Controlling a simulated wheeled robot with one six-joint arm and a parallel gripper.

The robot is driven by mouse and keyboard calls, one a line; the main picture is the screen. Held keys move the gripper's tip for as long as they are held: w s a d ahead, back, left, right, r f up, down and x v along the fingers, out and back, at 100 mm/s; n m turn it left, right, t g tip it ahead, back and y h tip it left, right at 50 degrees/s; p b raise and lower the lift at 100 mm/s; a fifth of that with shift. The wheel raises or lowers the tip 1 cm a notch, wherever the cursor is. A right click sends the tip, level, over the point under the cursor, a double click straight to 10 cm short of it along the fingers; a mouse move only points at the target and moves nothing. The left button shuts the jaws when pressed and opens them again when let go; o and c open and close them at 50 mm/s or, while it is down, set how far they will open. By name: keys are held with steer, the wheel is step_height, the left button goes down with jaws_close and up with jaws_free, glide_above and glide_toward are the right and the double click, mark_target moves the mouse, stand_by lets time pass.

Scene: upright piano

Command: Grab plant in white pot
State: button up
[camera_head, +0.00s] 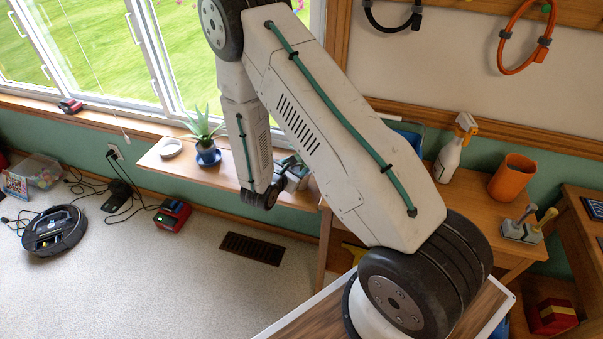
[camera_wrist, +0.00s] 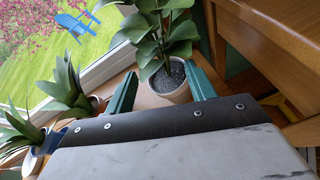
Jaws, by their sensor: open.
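The plant (camera_wrist: 165,35) has broad dark green leaves and stands upright in a round white pot (camera_wrist: 178,96) with dark soil, in the upper middle of the wrist view. My gripper (camera_wrist: 163,88) shows two green fingers spread apart, one on each side of the pot. The pot appears between or just beyond the fingertips, and no grip on it is visible. In the head view my arm covers part of the sill, and I cannot make out this plant there.
Spiky plants (camera_wrist: 65,88) stand close on the left along the window. A wooden furniture edge (camera_wrist: 265,60) rises on the right. In the head view, a plant in a blue pot (camera_head: 207,155) and a tape roll (camera_head: 171,149) sit on the wooden shelf (camera_head: 225,172).

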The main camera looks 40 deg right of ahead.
mark_target(302, 162)
steer(key=x, duration=0.7)
steer(key=shift+d, duration=0.45)
jaws_close()
